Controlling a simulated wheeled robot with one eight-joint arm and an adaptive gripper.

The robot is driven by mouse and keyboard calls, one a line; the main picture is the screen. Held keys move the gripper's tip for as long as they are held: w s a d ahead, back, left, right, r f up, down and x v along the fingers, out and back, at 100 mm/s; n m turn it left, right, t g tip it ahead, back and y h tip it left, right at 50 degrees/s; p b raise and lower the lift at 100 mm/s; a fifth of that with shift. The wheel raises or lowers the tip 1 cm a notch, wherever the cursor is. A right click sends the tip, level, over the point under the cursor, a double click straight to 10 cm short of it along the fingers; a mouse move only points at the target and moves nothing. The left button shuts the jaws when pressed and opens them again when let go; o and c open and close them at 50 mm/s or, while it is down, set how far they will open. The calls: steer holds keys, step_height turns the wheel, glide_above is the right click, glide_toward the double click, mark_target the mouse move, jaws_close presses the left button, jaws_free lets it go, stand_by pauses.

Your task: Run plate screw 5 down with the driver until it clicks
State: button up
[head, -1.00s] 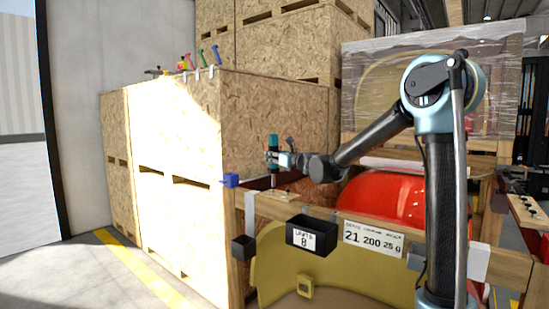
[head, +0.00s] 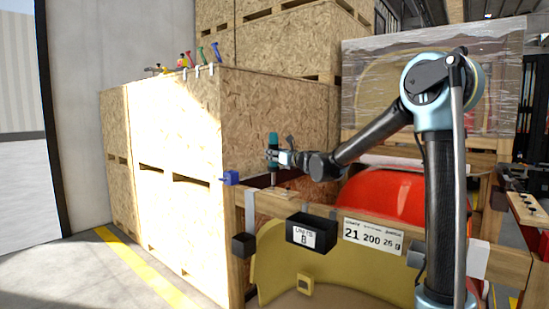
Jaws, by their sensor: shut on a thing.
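My gripper (head: 274,157) is shut on the driver (head: 273,142), which has a teal handle. The driver stands upright with its tip pointing down at the top of the wooden crate frame (head: 290,205) near its left corner. A pale plate seems to lie on the frame under the driver tip. The screws are too small to make out, so I cannot tell which one the tip is on or whether it touches.
A black bin (head: 311,234) with a label and a smaller black box (head: 244,245) hang on the frame front. A blue clamp (head: 230,178) sits at the left corner. A red nosecone (head: 385,205) lies inside. Tall wooden crates (head: 180,160) stand left, with tools on top.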

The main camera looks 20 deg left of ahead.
mark_target(276, 146)
steer(key=shift+f, duration=0.85)
stand_by(2.0)
steer(key=shift+r, duration=2.8)
